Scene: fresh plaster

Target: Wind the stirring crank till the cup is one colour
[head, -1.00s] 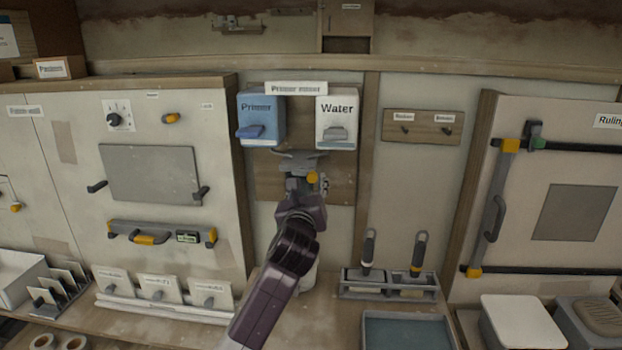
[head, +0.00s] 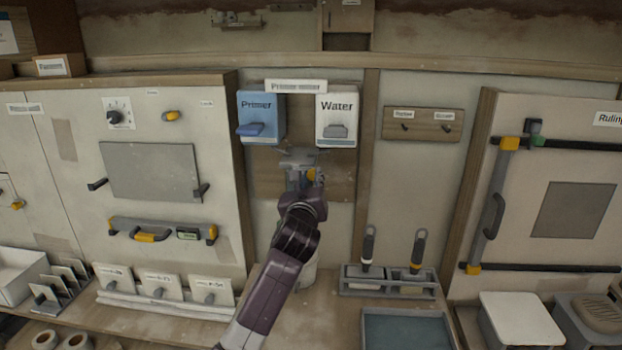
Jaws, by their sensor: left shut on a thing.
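The primer mixer stands at the middle of the head view, with a blue Primer box (head: 262,112) and a white Water box (head: 337,115) above its wooden back board (head: 341,187). A pale cup (head: 308,274) stands on the bench below, mostly behind my arm. Its contents and their colour are hidden. My right gripper is out of view.
To the right, two handled tools stand in a grey rack (head: 388,290) behind a grey tray (head: 407,335). A panelled cabinet (head: 150,172) stands left, with several small handled plates (head: 160,286) below. A ruling board (head: 574,210) stands far right.

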